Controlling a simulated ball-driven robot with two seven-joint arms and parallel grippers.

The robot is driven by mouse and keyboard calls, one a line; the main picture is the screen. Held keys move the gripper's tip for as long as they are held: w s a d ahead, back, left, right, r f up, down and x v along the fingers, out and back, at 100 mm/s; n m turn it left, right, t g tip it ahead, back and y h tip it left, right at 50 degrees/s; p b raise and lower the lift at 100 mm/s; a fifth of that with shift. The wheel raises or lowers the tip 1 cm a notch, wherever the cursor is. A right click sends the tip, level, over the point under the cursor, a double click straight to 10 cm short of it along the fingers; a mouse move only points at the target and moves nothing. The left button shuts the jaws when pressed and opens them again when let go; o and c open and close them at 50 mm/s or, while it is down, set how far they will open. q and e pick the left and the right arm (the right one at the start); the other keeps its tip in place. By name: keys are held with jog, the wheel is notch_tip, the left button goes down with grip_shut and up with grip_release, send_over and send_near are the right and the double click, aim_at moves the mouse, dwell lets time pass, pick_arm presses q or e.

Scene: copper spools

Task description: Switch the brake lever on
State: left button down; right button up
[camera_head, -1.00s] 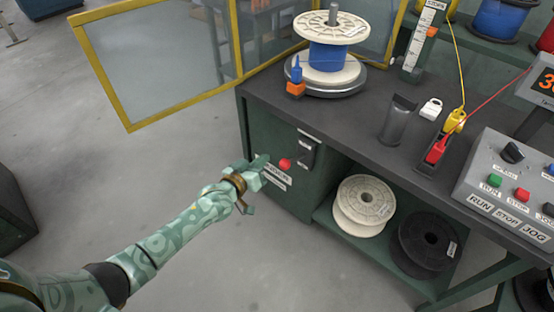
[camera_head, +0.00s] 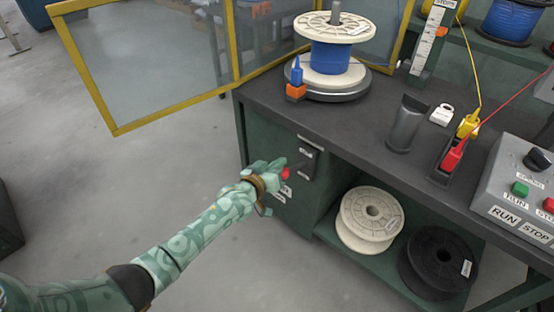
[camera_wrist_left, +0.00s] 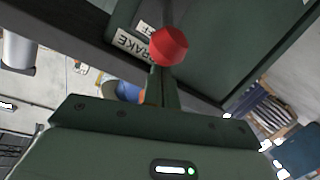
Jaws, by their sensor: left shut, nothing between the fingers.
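The brake lever has a red ball knob (camera_head: 286,174) on the front panel of the dark green bench, below its top edge. In the left wrist view the red knob (camera_wrist_left: 169,46) is large and close, on a dark rod, beside a white label reading BRAKE (camera_wrist_left: 132,44). My left gripper (camera_head: 275,168) is shut and empty. Its fingertips are right at the knob, on its left side; I cannot tell whether they touch. The fingers partly hide the knob and labels in the head view. My right gripper is not in view.
A blue spool (camera_head: 330,56) stands on a turntable on the bench top (camera_head: 360,125). A white spool (camera_head: 371,220) and a black spool (camera_head: 438,262) sit on the lower shelf. A yellow-framed guard (camera_head: 150,65) stands at the left. The floor left of the bench is clear.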

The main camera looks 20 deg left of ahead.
pick_arm(q)
jog(key=shift+s+f, duration=0.1)
jog(key=shift+f, duration=0.15)
